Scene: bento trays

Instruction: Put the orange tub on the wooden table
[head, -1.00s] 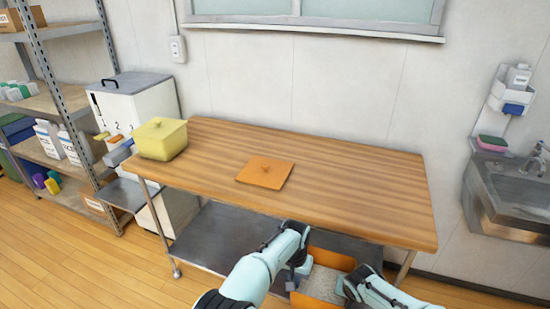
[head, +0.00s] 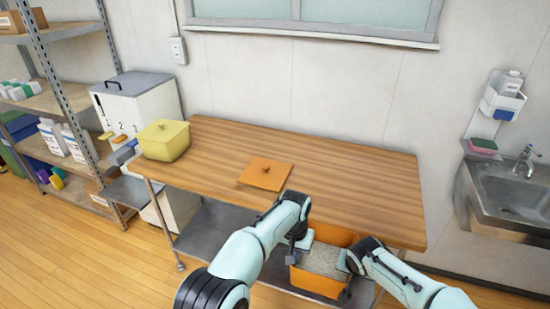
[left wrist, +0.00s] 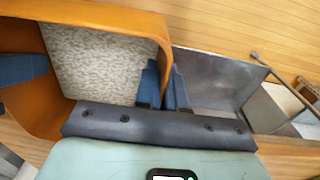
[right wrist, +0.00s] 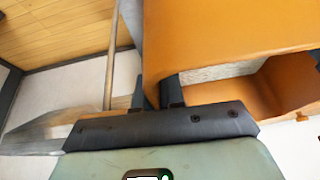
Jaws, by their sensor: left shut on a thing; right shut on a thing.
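The orange tub (head: 318,283) is open-topped and holds a pale grainy content (head: 323,262). It is in front of the wooden table (head: 330,165), near its front edge, between my two arms. My left gripper (head: 297,256) is shut on the tub's left side. In the left wrist view the tub's orange wall (left wrist: 100,10) is close, with the fingers (left wrist: 163,85) at its rim. My right gripper (head: 347,275) is shut on the tub's right side. The tub's wall (right wrist: 225,30) fills much of the right wrist view, with the fingers (right wrist: 160,92) at its edge.
An orange lid (head: 265,174) lies flat on the table's middle. The table's right part is clear. A metal lower shelf (head: 212,232) is under the table. A sink (head: 510,195) is at the right.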

